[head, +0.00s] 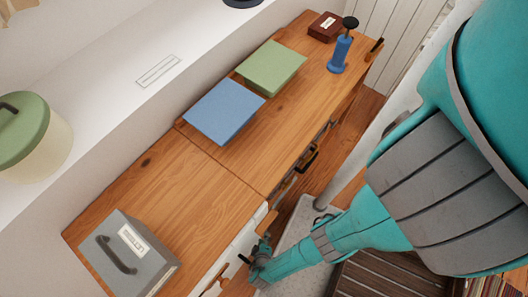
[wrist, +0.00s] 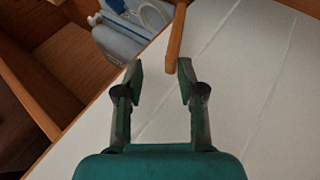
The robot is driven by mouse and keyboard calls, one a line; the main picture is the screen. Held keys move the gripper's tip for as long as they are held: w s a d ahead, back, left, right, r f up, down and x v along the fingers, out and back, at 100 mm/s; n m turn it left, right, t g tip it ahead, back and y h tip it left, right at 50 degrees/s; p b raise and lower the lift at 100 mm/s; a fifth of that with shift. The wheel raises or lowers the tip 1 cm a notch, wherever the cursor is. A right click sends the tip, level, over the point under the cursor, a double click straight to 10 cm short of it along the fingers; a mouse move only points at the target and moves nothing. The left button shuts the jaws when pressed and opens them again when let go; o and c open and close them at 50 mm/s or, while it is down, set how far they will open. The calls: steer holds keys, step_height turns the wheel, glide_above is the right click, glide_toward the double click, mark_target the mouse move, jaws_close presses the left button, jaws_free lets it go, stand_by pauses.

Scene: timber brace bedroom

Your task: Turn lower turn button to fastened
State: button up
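A wooden turn button (wrist: 176,40) shows in the wrist view as a narrow bar on the white panel (wrist: 235,70). It reaches past the panel's edge at the top, and its near end lies close to the right fingertip. My gripper (wrist: 160,68) is open, with a clear gap between its two green fingers. I cannot tell whether the right finger touches the bar. In the head view my gripper (head: 257,264) is at the front of the wooden cabinet (head: 190,185). Small wooden pieces show by the white front, one above it (head: 266,222); which button is lower is unclear.
In the wrist view an open wooden compartment (wrist: 70,60) lies left of the panel, with blue-grey items (wrist: 125,35) behind. On the cabinet top are a grey box (head: 125,258), blue folder (head: 224,112), green folder (head: 271,68) and blue stamp (head: 340,52). A black handle (head: 308,158) protrudes from the front.

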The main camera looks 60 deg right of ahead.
steer(key=shift+r, duration=3.25)
steer(key=shift+a, duration=0.1)
